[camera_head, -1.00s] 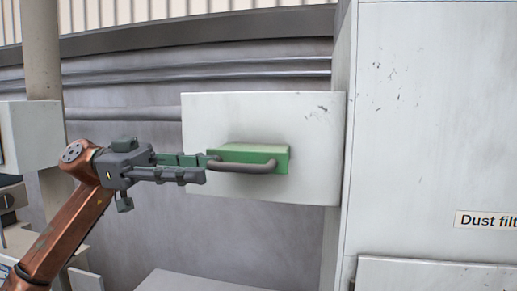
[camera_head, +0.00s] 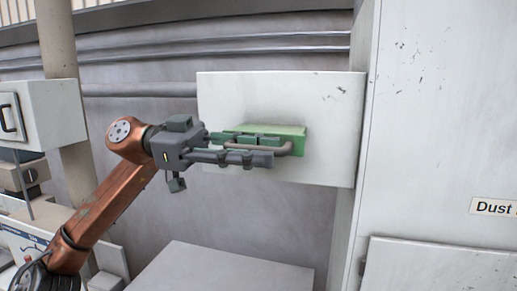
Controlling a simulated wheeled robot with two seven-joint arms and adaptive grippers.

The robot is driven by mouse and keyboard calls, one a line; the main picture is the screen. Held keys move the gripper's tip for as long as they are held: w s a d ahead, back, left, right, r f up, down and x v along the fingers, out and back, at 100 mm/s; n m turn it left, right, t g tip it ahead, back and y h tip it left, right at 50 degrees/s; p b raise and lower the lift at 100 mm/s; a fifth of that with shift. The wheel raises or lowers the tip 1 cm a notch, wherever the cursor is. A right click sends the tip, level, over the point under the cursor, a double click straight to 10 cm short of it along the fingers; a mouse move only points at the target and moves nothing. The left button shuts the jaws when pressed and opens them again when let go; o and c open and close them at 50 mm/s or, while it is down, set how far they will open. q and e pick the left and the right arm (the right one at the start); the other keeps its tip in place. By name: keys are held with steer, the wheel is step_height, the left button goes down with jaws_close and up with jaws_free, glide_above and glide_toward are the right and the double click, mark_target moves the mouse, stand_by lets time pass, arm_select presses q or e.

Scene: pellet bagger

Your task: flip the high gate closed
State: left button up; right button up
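A white flat panel (camera_head: 325,112) stands in the middle of the head view, up against a tall white cabinet. It carries a green block (camera_head: 295,131) with a grey bar handle (camera_head: 286,149); no label names it as the high gate. My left gripper (camera_head: 275,150) reaches in from the left in front of the green block. Its two fingers are apart, one above the other, with the handle bar partly between them. Whether they touch the bar cannot be told. The fingers hide the handle's left part. My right gripper is not in view.
The tall white cabinet (camera_head: 430,110) with a partly cut-off "Dust" label (camera_head: 494,208) fills the right. A pale box top (camera_head: 225,270) lies below the panel. A post (camera_head: 58,40) and a white box with a handle (camera_head: 50,110) stand at left.

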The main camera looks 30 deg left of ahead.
arm_select(q)
steer(key=shift+c, duration=0.3)
jaws_close()
stand_by(0.3)
